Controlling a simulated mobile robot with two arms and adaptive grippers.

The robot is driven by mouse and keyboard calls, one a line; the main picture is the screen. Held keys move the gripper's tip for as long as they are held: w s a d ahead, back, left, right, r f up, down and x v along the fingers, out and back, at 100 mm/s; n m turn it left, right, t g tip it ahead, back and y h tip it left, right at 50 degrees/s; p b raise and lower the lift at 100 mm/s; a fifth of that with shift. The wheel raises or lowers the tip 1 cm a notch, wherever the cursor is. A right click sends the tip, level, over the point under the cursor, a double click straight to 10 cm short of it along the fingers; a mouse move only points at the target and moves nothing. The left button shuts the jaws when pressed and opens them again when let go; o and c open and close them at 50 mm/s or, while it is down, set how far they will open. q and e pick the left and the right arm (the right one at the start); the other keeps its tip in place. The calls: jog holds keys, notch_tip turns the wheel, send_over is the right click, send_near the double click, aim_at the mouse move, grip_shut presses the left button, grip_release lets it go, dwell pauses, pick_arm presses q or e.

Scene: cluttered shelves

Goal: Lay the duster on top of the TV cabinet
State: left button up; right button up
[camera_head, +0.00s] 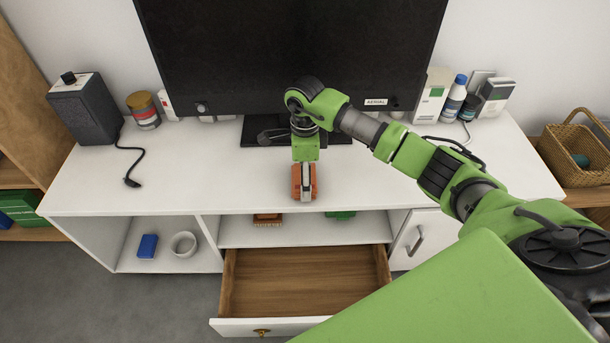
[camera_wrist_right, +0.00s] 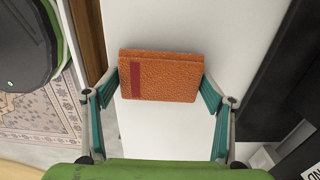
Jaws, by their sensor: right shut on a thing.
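The TV cabinet (camera_head: 215,165) is white and stands below a large black TV (camera_head: 300,50). My right gripper (camera_head: 304,185) is over the front middle of its top, pointing down. It is shut on an orange, fuzzy block with a dark red stripe, which I take as the duster (camera_head: 312,180). In the right wrist view the duster (camera_wrist_right: 160,75) sits between the teal fingers of the gripper (camera_wrist_right: 157,95), with the white cabinet top (camera_wrist_right: 165,125) behind it. I cannot tell whether the duster touches the top. My left gripper is not in view.
A drawer (camera_head: 300,285) below is open and looks empty. A black speaker (camera_head: 83,108) and a jar (camera_head: 143,109) stand at the left of the top; bottles (camera_head: 455,95) and boxes stand at the right. A black cable (camera_head: 132,165) lies left. The top's front left is clear.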

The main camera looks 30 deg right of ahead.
jog(key=o, duration=1)
